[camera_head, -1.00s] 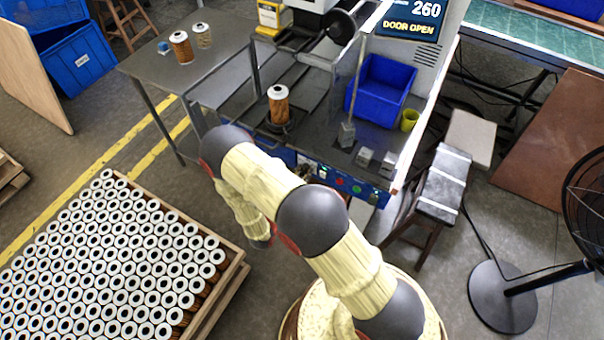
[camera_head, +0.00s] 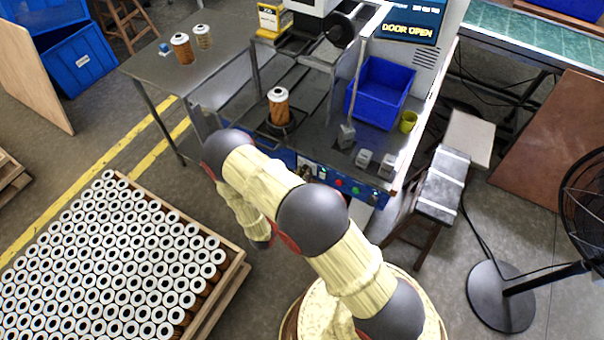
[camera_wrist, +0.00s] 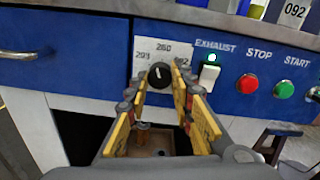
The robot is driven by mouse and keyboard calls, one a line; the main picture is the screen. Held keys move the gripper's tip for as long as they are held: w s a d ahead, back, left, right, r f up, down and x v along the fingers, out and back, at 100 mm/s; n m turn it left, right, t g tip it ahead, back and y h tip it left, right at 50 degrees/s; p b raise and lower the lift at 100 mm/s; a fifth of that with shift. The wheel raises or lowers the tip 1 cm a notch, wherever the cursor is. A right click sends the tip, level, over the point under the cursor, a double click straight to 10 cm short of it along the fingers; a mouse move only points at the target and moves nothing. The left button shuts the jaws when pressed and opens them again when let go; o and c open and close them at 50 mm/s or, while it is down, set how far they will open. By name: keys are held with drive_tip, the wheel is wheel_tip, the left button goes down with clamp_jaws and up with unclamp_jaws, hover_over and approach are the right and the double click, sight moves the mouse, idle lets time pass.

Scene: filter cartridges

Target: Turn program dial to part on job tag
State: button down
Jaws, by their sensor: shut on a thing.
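In the wrist view, the black program dial (camera_wrist: 159,75) sits on a white plate (camera_wrist: 147,53) marked 291, 260 and a third number partly hidden by a finger. Its white pointer line is near upright, close to 260. My gripper (camera_wrist: 160,84) has its yellow-padded fingers on either side of the dial, shut on it. I cannot make out a job tag for certain; a label reading 092 (camera_wrist: 295,10) shows at the top right.
Right of the dial are a lit exhaust switch (camera_wrist: 209,72), a red stop button (camera_wrist: 247,84) and a green start button (camera_wrist: 284,90). A filter cartridge (camera_head: 279,104) stands on the machine. A blue bin (camera_head: 380,92) stands to its right.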

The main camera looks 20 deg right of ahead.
drive_tip(key=n+p, duration=0.1)
drive_tip(key=n, duration=0.3)
drive_tip(key=shift+r+n, duration=0.1)
drive_tip(key=shift+n, duration=0.2)
drive_tip(key=shift+n+p, duration=0.5)
drive_tip(key=shift+n, duration=1.1)
drive_tip(key=c, duration=1.5)
unclamp_jaws()
drive_tip(key=shift+c, duration=0.2)
drive_tip(key=v, duration=1.2)
drive_tip(key=shift+w, duration=0.1)
